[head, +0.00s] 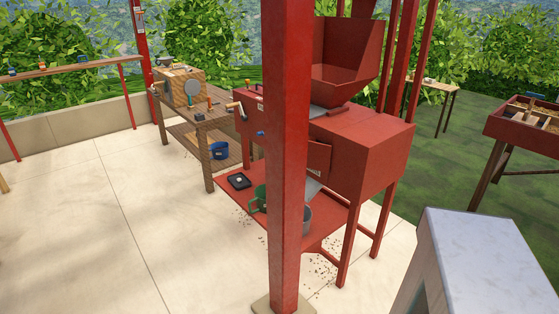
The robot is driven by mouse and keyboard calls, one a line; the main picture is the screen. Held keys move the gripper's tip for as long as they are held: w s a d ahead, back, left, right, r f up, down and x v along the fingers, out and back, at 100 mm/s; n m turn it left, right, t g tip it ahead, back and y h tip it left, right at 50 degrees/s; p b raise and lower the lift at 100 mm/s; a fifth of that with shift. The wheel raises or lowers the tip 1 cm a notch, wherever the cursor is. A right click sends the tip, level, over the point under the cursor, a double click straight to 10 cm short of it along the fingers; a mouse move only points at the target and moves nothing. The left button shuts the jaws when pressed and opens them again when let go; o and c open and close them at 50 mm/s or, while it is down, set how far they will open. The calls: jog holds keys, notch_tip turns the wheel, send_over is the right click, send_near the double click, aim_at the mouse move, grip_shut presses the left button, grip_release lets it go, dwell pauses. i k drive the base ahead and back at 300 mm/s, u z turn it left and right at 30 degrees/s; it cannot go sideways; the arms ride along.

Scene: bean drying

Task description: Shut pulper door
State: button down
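The red pulper (365,145) stands on red legs right of the picture's middle, with a flared hopper (345,70) on top. A red post in front of it hides part of its near side. A small red panel (319,160), which may be the pulper door, shows just right of the post above a grey chute. I cannot tell how far open it stands. My gripper is not in view.
The red post (285,200) rises close in front of the pulper. A green mug (259,195) and a black scale (239,181) sit on its lower shelf. A wooden workbench (205,122) stands behind left. A pale-topped block (490,250) fills the lower right. The left paving is clear.

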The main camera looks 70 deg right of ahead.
aim_at(319, 155)
jog(key=z, duration=0.3)
jog(key=i, duration=0.9)
jog(key=z, duration=0.7)
jog(key=i, duration=0.8)
jog(key=z, duration=0.3)
